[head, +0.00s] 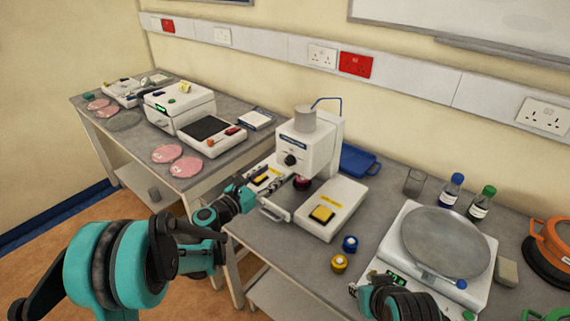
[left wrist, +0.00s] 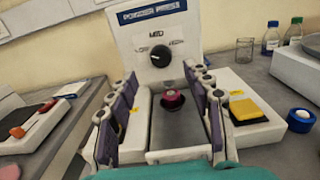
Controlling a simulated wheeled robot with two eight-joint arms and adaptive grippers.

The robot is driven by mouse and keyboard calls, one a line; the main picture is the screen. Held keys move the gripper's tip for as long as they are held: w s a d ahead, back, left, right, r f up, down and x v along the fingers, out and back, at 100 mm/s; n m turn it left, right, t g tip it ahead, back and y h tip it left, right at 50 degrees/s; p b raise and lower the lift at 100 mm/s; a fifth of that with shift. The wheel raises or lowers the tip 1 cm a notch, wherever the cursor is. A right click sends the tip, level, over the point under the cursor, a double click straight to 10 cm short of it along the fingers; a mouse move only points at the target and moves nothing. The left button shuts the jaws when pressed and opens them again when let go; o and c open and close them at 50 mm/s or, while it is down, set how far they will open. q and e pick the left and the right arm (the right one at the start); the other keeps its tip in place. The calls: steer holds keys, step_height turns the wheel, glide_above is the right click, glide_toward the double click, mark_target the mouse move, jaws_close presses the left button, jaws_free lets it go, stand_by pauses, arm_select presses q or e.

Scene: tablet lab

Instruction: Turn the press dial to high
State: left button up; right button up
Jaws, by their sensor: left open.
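The white powder press (head: 318,150) stands on the bench in the middle of the head view. Its black round dial (head: 290,160) is on the front of the upper housing. In the left wrist view the dial (left wrist: 160,53) sits under a MED mark, with other marks to its left and right; I cannot tell where it points. My left gripper (head: 280,184) is open and empty in front of the press, below the dial and apart from it. Its two fingers show in the left wrist view (left wrist: 168,82). Part of my right arm shows at the bottom of the head view; its fingers cannot be made out.
A red knob (left wrist: 174,97) sits low in the press between its white side blocks. A yellow pad (head: 322,214) lies on the right block. Blue and yellow caps lie in front, with a balance (head: 391,242) to the right. A blue tray (head: 358,160) is behind.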

mark_target(288, 161)
arm_select(q)
steer(key=b+x, duration=0.1)
steer(key=x, duration=0.6)
steer(key=shift+w+d, duration=0.15)
steer(key=shift+d, duration=0.05)
steer(key=shift+c, duration=0.3)
steer(key=c, duration=1.1)
